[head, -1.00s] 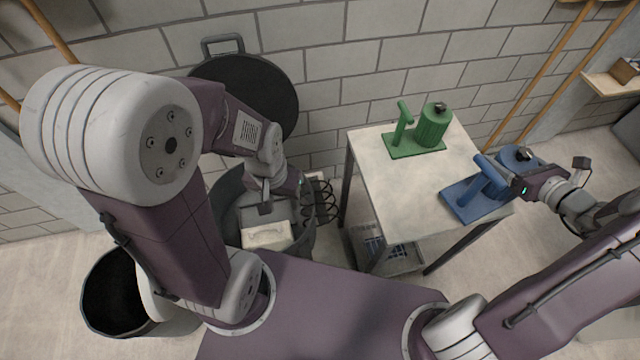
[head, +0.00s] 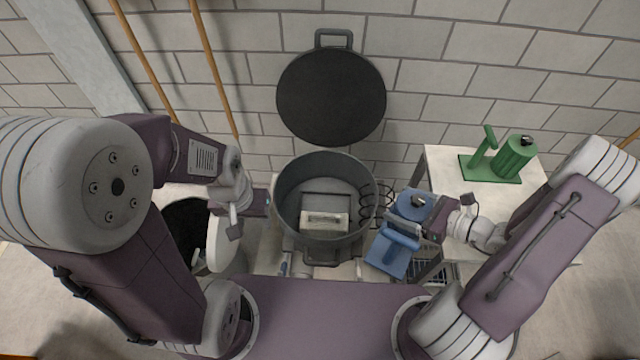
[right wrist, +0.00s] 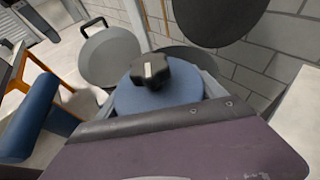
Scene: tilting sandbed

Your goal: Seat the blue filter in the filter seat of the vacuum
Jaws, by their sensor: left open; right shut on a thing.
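The blue filter (head: 393,249) has a flat base, an upright handle and a round canister with a black knob. My right gripper (head: 432,226) is shut on it and holds it off the table, just right of the vacuum. In the right wrist view its blue canister (right wrist: 150,98) is close, with the handle at the left. The vacuum (head: 288,195) is an open grey drum in the middle of the head view. A pale block (head: 325,221) in a grey frame shows inside; whether this is the filter seat I cannot tell. My left gripper (head: 262,203) is open, beside the drum's left rim.
The drum's black lid (head: 330,97) stands open against the wall. A green filter (head: 512,157) stands on the table (head: 455,172) at the right. Black coils (head: 375,200) lie at the drum's right side. A dark bin (head: 188,218) stands at the left.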

